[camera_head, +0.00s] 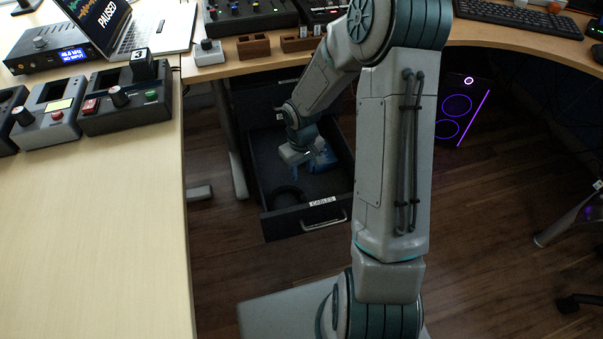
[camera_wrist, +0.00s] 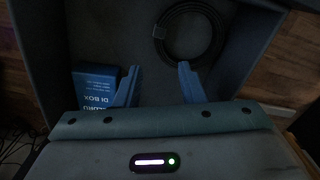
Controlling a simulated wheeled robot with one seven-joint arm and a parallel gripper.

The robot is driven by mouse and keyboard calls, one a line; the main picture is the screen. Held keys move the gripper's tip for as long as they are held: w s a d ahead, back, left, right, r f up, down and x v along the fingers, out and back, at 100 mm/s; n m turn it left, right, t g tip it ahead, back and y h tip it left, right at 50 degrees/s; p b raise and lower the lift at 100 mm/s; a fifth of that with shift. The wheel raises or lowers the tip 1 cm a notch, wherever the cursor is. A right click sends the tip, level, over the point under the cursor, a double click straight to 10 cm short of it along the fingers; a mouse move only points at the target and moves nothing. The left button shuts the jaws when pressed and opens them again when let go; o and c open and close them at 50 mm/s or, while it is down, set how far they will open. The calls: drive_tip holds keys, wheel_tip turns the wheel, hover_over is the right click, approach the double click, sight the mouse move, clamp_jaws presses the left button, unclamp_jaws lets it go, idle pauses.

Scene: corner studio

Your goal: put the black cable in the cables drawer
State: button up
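The cables drawer (camera_head: 268,222) stands pulled open under the desk, with a "CABLES" label on its front. The black cable (camera_wrist: 158,32) is a round coil lying on the drawer floor near a side wall in the wrist view. In the head view a dark coil (camera_head: 287,192) shows faintly in the drawer's front left. My gripper (camera_wrist: 158,85) is over the drawer with its two blue fingers apart and nothing between them. The coil lies beyond the right fingertip in the wrist view, apart from it as far as I can tell.
A blue box marked "DI BOX" (camera_wrist: 95,86) lies in the drawer close to the left finger. The drawer walls surround my gripper. Wooden desktops (camera_head: 110,210) with audio gear stand above and to the left. A computer tower (camera_head: 462,112) stands on the floor at right.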

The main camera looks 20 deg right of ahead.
drive_tip(key=s+a+r+m+t, duration=0.1)
drive_tip(key=s+r+m, duration=0.2)
drive_tip(key=s+r, duration=1.5)
wheel_tip(320, 180, up, 2)
drive_tip(key=shift+s+r, duration=0.1)
drive_tip(key=shift+s, duration=0.25)
drive_tip(key=shift+a, duration=0.1)
